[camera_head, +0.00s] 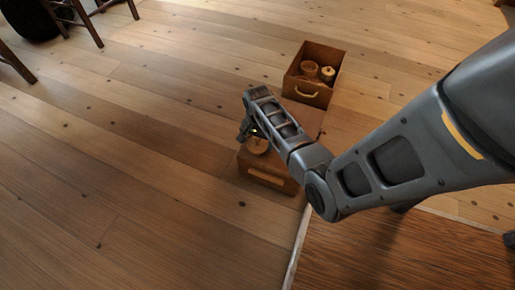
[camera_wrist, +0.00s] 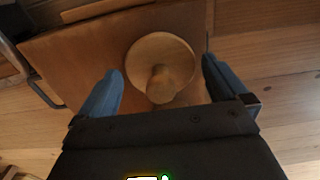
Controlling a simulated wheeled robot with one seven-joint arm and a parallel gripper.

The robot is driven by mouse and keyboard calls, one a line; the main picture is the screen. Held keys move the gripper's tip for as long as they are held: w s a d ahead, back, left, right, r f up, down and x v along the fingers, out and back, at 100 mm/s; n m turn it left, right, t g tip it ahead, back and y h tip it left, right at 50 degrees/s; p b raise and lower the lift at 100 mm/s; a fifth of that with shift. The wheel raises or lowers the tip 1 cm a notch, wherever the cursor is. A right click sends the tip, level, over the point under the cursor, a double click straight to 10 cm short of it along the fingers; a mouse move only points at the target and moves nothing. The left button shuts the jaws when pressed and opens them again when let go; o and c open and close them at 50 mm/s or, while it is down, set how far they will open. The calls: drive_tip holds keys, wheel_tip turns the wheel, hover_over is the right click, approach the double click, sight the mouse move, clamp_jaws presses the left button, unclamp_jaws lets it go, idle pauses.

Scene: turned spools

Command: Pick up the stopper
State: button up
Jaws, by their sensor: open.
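The stopper (camera_wrist: 162,62) is a turned piece of light wood with a wide round disc and a narrower knob. In the wrist view it sits on a flat brown wooden surface, the knob facing the camera. In the head view the stopper (camera_head: 257,146) shows partly, the rest hidden by my arm. My gripper (camera_wrist: 161,92) is open, with one blue finger on each side of the stopper. The fingers look apart from it. In the head view my gripper (camera_head: 247,132) is over the near wooden box (camera_head: 266,179), and its fingertips are hard to make out.
An open wooden box (camera_head: 309,93) with a pale handle stands behind, holding turned wooden pieces (camera_head: 327,73). A darker wooden surface (camera_head: 390,250) lies at the lower right. Dark chair legs (camera_head: 86,22) stand at the upper left. The plank floor (camera_head: 120,140) at left is clear.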

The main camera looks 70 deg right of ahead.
drive_tip(key=shift+f, duration=0.3)
drive_tip(key=c, duration=0.9)
drive_tip(key=shift+r, duration=0.15)
